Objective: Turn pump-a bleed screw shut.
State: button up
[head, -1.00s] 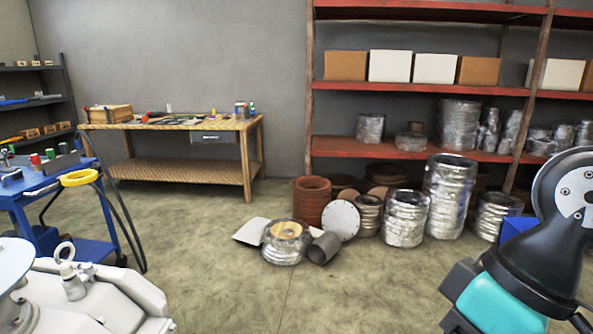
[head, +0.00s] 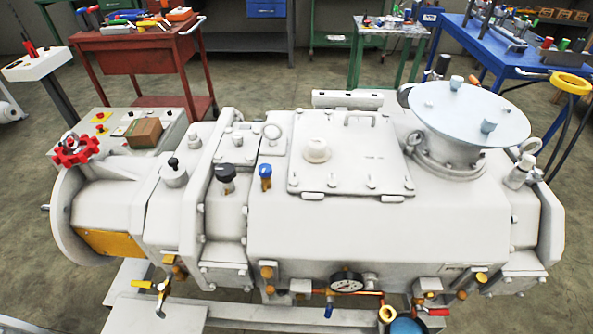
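A large white screw vacuum pump (head: 340,245) fills the middle of the head view. On its top are a black knob (head: 227,173), a blue-capped knob (head: 265,171) and a smaller black-tipped fitting (head: 173,164). Along its lower front are brass fittings (head: 267,272), a pressure gauge (head: 346,281), a yellow-handled valve (head: 143,284) and a red-handled valve (head: 438,312). I cannot tell which of these is the pump-a bleed screw, nor whether it is open or shut. My gripper is not in view.
A red handwheel (head: 75,150) and a grey control box (head: 110,128) stand at the pump's left. A red cart (head: 135,55), a green table (head: 390,30) and a blue workbench (head: 490,40) stand behind.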

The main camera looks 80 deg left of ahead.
aim_at(264, 169)
jog(key=u, duration=2.5)
